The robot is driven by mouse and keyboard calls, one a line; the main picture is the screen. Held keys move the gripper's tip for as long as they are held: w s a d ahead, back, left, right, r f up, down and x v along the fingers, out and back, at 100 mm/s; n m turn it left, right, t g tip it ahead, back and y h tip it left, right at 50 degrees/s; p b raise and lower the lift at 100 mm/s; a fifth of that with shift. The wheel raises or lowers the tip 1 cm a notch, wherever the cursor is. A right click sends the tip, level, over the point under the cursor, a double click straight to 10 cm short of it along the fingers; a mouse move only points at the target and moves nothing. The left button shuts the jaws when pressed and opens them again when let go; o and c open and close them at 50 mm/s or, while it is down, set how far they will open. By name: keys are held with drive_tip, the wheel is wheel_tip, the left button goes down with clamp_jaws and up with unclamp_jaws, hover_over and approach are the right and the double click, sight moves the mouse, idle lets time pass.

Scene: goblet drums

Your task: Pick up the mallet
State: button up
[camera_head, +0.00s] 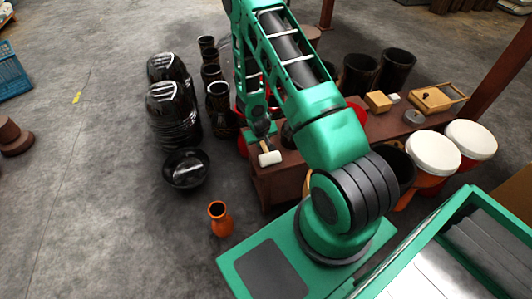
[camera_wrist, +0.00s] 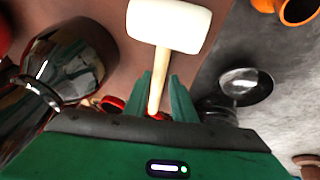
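The mallet has a white head and a light wooden handle. In the head view the mallet (camera_head: 270,158) shows at the left end of the brown table, just below my gripper (camera_head: 263,137). In the wrist view the mallet (camera_wrist: 168,26) has its head beyond the fingertips and its handle running back between the fingers. My gripper (camera_wrist: 160,85) has its two green fingers close on either side of the handle and looks shut on it. I cannot tell how far the mallet is above the table.
The brown table (camera_head: 270,187) bears wooden boxes (camera_head: 378,101). White-topped drums (camera_head: 433,152) stand at its right. A glossy dark vessel (camera_wrist: 75,60) is close left of the fingers. A black bowl (camera_head: 186,168) and an orange vase (camera_head: 220,219) stand on the floor. The left floor is mostly free.

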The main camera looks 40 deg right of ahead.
sight(263, 144)
drive_tip(key=shift+x, duration=1.75)
drive_tip(key=shift+d, duration=0.1)
clamp_jaws()
drive_tip(key=shift+r, duration=0.15)
drive_tip(key=r, duration=0.4)
drive_tip(key=shift+a+r, duration=0.15)
drive_tip(key=shift+a, duration=0.05)
drive_tip(key=w+a+r, duration=0.2)
drive_tip(key=a+r, duration=0.4)
drive_tip(key=a, duration=0.5)
drive_tip(key=shift+w+r, duration=0.25)
